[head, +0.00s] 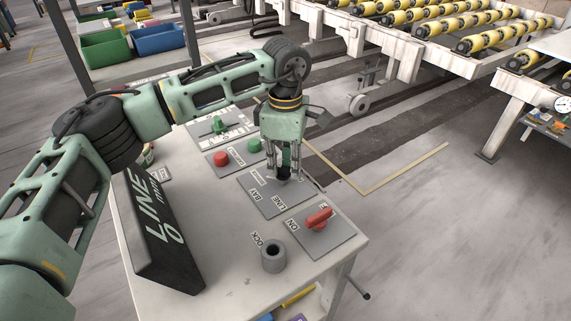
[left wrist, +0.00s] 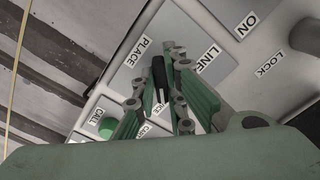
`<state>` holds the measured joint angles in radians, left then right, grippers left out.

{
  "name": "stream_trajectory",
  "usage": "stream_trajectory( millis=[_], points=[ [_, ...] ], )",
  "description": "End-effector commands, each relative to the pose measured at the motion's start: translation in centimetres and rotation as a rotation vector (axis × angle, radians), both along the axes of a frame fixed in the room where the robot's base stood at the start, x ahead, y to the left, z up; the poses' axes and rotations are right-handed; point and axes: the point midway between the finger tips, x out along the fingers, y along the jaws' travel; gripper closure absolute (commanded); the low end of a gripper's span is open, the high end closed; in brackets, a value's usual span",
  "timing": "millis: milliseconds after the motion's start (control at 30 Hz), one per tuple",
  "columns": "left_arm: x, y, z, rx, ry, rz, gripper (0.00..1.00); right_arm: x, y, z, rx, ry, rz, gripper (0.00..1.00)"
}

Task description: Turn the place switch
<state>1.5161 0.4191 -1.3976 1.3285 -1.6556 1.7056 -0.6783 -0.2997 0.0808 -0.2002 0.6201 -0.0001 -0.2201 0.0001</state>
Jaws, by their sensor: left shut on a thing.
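The place switch is a small black knob on a grey plate (head: 262,203), with labels around it, two of which read LINE and BAY in the head view. My left gripper (head: 284,172) comes straight down over the plate, shut on the knob, and mostly hides it. In the left wrist view the black knob (left wrist: 159,72) stands between the fingers of the left gripper (left wrist: 157,82), near the PLACE and LINE labels. My right gripper is not in view.
Close by on the console (head: 225,265) are a red rotary switch (head: 319,217), a grey LOCK cylinder (head: 273,257), a red button (head: 221,159), a green button (head: 254,145) and a green-handled lever (head: 218,125). A dark LINE sign (head: 157,235) stands at the left. Roller conveyors (head: 440,25) lie behind.

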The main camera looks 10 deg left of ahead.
Motion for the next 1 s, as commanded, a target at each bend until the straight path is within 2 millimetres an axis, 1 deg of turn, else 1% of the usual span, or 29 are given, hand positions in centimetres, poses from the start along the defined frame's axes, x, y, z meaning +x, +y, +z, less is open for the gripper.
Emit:
stream_trajectory(
  millis=[367,400,600,867,1000],
  points=[
    [0.09,-0.01,0.17,-0.001,-0.004,-0.006,1.0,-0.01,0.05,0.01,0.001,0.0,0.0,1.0],
    [0.09,-0.01,0.17,-0.001,-0.004,-0.006,0.87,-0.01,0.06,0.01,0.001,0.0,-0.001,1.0],
    [0.06,0.0,0.1,-0.001,-0.003,-0.005,0.7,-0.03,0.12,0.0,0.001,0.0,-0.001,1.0],
    [0.03,0.0,0.07,0.0,-0.001,-0.005,0.7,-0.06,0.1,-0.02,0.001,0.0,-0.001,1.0],
    [0.06,-0.03,0.89,-0.001,-0.002,-0.004,0.7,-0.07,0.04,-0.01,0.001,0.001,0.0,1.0]
  ],
)
